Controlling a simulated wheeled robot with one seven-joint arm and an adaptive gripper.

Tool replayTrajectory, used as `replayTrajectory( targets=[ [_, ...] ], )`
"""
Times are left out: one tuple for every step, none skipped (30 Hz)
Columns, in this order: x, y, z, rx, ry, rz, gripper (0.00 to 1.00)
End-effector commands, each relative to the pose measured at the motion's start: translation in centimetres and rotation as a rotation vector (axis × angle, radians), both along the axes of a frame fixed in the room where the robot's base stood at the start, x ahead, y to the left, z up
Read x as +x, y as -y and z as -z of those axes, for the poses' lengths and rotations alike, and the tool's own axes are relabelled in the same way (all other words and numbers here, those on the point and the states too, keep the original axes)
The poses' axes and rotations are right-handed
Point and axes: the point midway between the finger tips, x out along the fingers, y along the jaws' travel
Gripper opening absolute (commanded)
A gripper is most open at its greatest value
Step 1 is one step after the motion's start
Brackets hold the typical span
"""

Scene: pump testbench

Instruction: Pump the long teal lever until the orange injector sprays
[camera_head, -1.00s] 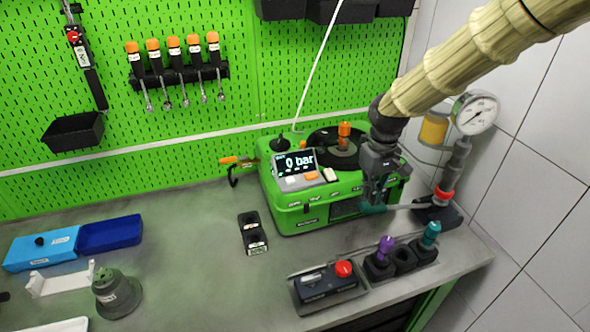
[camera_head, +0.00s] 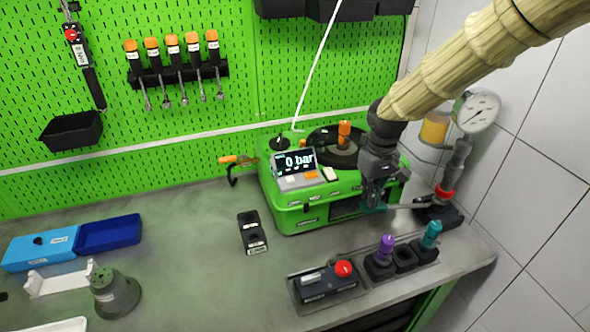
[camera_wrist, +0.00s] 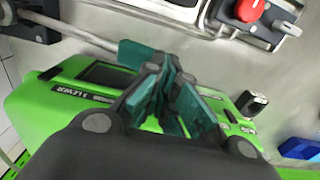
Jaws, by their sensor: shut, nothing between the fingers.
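The long teal lever is a thin metal rod with a teal grip (camera_head: 374,208), lying low in front of the green test unit (camera_head: 312,205). In the wrist view the teal grip (camera_wrist: 135,53) is beside my fingers. My gripper (camera_head: 371,196) is shut with nothing between its teal-padded fingers (camera_wrist: 172,112), close to the grip; whether they touch is unclear. No spray shows. The display (camera_head: 295,162) reads 0 bar.
A round gauge (camera_head: 479,110) and the lever's base (camera_head: 438,213) are at the right by the tiled wall. A red-button box (camera_head: 328,286) and a holder with purple (camera_head: 386,246) and teal (camera_head: 431,233) items are in front.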

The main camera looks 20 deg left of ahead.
Motion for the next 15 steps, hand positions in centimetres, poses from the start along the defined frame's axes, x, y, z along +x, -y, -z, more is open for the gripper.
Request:
replayTrajectory(
  targets=[
    [0.0, 0.0, 0.3, 0.000, 0.000, 0.000, 0.00],
    [0.0, 0.0, 0.4, 0.000, 0.000, 0.000, 0.00],
    [0.0, 0.0, 0.6, 0.000, 0.000, 0.000, 0.00],
    [0.0, -0.1, 0.7, 0.000, 0.000, 0.000, 0.00],
    [0.0, -0.1, 0.8, 0.000, 0.000, 0.000, 0.00],
    [-0.1, -0.1, 1.0, 0.000, 0.000, 0.000, 0.00],
    [-0.1, -0.1, 1.1, 0.001, 0.001, 0.000, 0.00],
    [-0.1, -0.1, 1.2, 0.001, 0.001, 0.000, 0.00],
    [-0.1, -0.1, 1.4, 0.001, 0.001, 0.000, 0.00],
    [-0.1, -0.1, 1.5, 0.001, 0.001, 0.000, 0.00],
    [-0.1, -0.1, 1.6, 0.000, 0.000, 0.000, 0.00],
    [-0.1, -0.1, 1.8, 0.000, 0.000, 0.000, 0.00],
    [-0.1, -0.1, 1.9, 0.000, 0.000, 0.000, 0.00],
    [-0.1, -0.1, 2.1, 0.000, 0.000, 0.000, 0.00],
    [-0.1, -0.1, 2.2, 0.000, 0.000, 0.000, 0.00]
  ],
)
